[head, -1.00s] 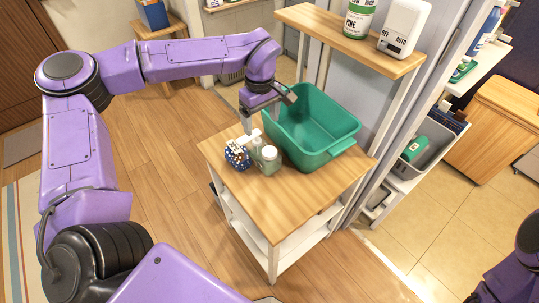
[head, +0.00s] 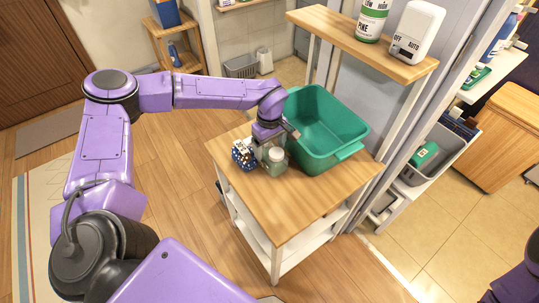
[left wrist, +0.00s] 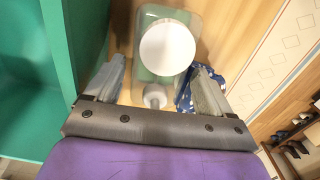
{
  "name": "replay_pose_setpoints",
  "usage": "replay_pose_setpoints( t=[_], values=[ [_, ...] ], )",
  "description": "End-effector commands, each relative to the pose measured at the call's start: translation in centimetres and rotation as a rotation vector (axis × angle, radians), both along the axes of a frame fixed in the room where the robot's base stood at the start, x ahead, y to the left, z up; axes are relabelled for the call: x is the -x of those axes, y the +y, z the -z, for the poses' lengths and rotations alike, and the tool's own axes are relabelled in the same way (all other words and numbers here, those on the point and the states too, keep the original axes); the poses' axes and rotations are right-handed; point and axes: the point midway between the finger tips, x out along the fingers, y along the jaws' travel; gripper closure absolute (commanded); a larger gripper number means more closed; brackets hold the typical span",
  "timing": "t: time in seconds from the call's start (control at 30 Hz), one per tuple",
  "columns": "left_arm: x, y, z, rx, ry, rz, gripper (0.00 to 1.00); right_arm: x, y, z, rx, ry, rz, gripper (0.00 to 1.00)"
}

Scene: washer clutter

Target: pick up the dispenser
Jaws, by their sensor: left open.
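On the small wooden table in the head view stand a clear jar with a pale lid (head: 276,158) and a blue-and-white patterned item (head: 242,156). A small bottle with a white top stands between them, mostly hidden by my gripper. My left gripper (head: 272,143) is open, pointing down just over this group. In the left wrist view, the small white top (left wrist: 155,97) lies between the open fingers (left wrist: 157,86). The wide white lid (left wrist: 167,48) is just beyond it, and the blue patterned item (left wrist: 185,97) is partly behind the right finger. My right gripper is out of view.
A green tub (head: 322,135) stands close beside the gripper on the table (head: 290,205). The shelf above (head: 365,45) holds a green-and-white container (head: 371,20) and a white device marked OFF and AUTO (head: 416,32). The table's front is clear.

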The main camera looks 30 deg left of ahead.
Motion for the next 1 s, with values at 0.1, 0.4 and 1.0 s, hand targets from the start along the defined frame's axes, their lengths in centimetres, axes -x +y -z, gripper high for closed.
replay_pose_setpoints(
  t=[0.1,0.4,1.0],
  values=[
    [0.0,0.0,0.0,0.000,0.000,0.000,0.37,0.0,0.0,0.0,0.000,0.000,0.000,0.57],
    [0.0,0.0,-0.1,0.000,-0.001,0.001,0.89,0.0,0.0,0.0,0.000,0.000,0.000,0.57],
    [0.0,-0.3,-9.6,-0.001,-0.003,0.032,0.89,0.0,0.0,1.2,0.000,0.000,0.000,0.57]
  ],
)
